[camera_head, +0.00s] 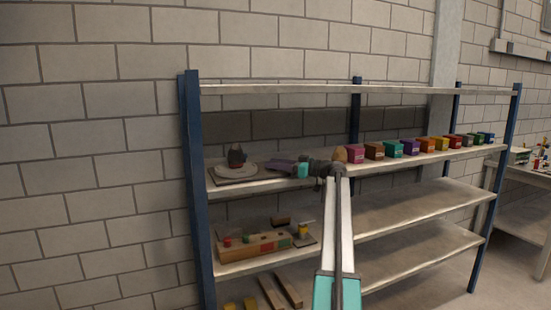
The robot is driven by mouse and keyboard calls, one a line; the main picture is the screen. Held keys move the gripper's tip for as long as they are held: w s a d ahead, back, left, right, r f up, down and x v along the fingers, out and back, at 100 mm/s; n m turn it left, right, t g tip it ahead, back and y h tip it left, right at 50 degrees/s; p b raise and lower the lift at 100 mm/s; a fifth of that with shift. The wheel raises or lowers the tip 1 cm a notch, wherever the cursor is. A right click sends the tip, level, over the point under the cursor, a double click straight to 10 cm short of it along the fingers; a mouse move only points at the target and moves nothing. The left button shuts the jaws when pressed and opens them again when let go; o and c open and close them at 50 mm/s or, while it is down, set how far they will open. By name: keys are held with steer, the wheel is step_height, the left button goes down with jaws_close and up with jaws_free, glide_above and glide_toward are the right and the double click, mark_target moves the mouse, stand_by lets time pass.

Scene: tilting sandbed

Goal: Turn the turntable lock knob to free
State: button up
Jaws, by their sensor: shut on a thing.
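The turntable (222,173) is a pale round disc on a flat brown board (226,182) at the left end of the upper shelf. A dark, rounded piece with a reddish-brown base (236,156) stands upright on the disc. My arm reaches up from the bottom of the picture and bends left over the shelf. My gripper (269,167) is small and dark at the board's right side, shut. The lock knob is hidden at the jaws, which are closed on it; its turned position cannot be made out.
A row of several coloured boxes (410,147) runs along the upper shelf (440,154) to the right, with a brown egg-like thing (340,154) nearer my wrist. A block tray (262,247) sits on the shelf below. A blue post (195,190) stands left of the turntable.

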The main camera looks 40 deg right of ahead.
steer(key=shift+n+y+p, duration=0.3)
steer(key=shift+y+p, duration=0.1)
steer(key=shift+p, duration=0.85)
steer(key=o, duration=1)
steer(key=b+v, duration=0.4)
steer(key=v, duration=0.9)
steer(key=shift+s+d+r, duration=0.15)
steer(key=shift+s, duration=0.25)
